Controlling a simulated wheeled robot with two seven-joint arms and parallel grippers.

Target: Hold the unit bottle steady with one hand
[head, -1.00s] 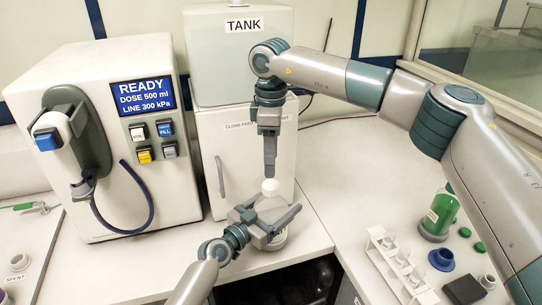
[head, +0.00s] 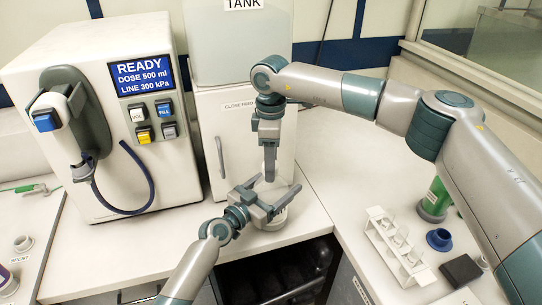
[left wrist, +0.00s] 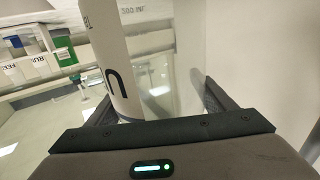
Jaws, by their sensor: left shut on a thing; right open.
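The unit bottle (head: 276,222) stands upright on the counter in front of the tank cabinet. My left gripper (head: 272,202) is shut on its body, one finger on each side. In the left wrist view the clear bottle (left wrist: 165,75), with a white lettered label, fills the space between the fingers of my left gripper (left wrist: 165,100). My right gripper (head: 269,172) points down at the bottle's top from above and is open. It hides most of the bottle's neck, and I cannot tell whether it touches.
The dosing machine (head: 100,120) stands at the left, its screen reading READY. The tank cabinet (head: 240,130) is close behind the bottle. A white vial rack (head: 385,245), blue collar (head: 439,239), dark block (head: 461,270) and green bottle (head: 437,200) are at the right.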

